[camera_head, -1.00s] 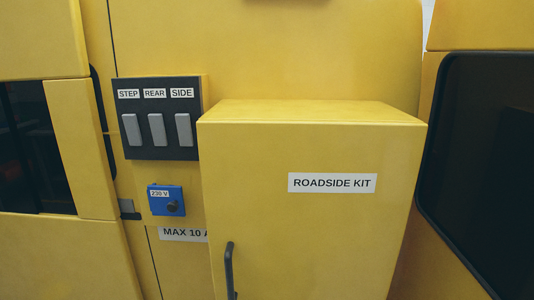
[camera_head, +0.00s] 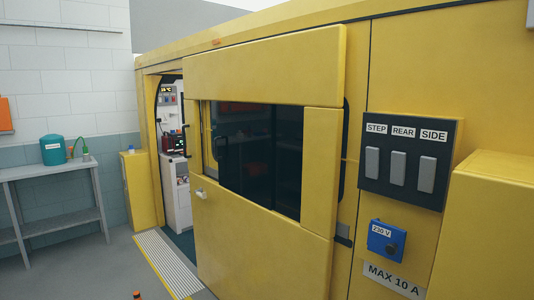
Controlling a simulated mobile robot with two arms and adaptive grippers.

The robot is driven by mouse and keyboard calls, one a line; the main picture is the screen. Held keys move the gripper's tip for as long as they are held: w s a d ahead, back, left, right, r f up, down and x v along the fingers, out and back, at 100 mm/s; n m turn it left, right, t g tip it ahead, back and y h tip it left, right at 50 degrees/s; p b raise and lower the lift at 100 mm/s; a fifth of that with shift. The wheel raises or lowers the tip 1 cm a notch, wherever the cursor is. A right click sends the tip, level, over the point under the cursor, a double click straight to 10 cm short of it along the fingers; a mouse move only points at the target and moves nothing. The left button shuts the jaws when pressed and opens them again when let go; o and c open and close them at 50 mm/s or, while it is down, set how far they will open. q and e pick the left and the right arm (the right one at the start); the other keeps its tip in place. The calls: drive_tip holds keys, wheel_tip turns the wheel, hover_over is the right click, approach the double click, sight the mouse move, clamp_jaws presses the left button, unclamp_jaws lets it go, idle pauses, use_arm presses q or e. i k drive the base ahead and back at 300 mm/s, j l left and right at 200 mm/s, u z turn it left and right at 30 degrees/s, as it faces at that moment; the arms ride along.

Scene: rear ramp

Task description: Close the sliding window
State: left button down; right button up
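A dark window (camera_head: 262,150) is set in the yellow sliding door (camera_head: 262,250) in the middle of the view. A narrow strip at the window's left side (camera_head: 209,140) looks lighter than the dark glass, with a dark upright edge and a small dark catch (camera_head: 221,147) beside it. I cannot tell for sure whether this strip is an open gap. Neither of my grippers is in view.
The door stands out from the yellow vehicle wall, with a doorway (camera_head: 174,150) and ribbed step (camera_head: 165,262) at its left. A switch panel (camera_head: 405,199), blue socket (camera_head: 386,240) and yellow cabinet (camera_head: 490,230) are right. A grey bench (camera_head: 55,172) stands far left.

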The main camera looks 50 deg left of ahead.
sight(243, 147)
drive_tip(key=u, duration=1.65)
